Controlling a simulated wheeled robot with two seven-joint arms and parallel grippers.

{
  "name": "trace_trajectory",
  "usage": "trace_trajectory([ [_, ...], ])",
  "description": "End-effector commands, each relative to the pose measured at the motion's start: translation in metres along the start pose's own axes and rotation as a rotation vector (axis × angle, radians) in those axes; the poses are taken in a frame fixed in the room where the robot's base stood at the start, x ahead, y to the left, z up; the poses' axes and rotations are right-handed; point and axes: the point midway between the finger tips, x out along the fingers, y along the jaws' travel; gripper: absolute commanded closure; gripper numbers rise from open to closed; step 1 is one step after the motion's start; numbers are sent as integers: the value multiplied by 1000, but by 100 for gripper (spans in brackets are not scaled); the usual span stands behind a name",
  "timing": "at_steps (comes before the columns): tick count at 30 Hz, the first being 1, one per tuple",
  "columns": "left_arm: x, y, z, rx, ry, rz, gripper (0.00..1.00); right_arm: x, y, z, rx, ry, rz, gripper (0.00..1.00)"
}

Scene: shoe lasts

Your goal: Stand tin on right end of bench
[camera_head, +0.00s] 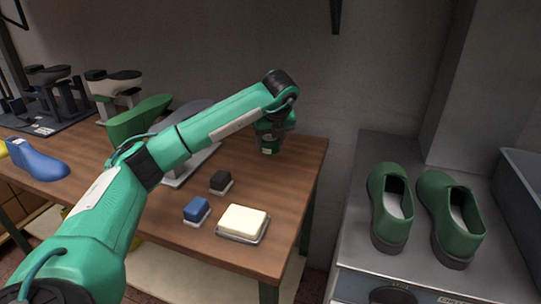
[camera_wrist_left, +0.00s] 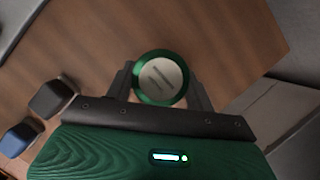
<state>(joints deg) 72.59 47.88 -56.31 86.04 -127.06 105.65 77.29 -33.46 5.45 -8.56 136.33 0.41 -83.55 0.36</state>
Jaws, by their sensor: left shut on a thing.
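The tin (camera_wrist_left: 160,77) is round and green with a pale lid face, seen from above between the fingers in the left wrist view. My left gripper (camera_wrist_left: 163,88) is shut on it from both sides. In the head view the green tin (camera_head: 269,146) shows below the gripper (camera_head: 270,136), at the back right end of the wooden bench (camera_head: 290,180). It looks upright. I cannot tell whether its base touches the bench top. My right gripper is not in view.
A black-topped block (camera_head: 221,181), a blue block (camera_head: 196,210) and a cream block on a tray (camera_head: 243,222) stand nearer the front. Green shoes (camera_head: 449,215) are on the grey cabinet to the right. Shoe lasts, including a blue one (camera_head: 38,161), are at left. The bench's right edge strip is clear.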

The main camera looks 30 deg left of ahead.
Motion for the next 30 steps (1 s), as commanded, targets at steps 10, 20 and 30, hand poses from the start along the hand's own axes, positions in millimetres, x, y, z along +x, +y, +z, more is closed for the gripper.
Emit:
trace_trajectory([
  [10,33,1,-14,0,1,3,70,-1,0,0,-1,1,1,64],
  [20,46,0,-19,-1,-1,-1,70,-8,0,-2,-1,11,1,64],
  [30,48,0,-20,0,0,0,24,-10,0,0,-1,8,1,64],
])
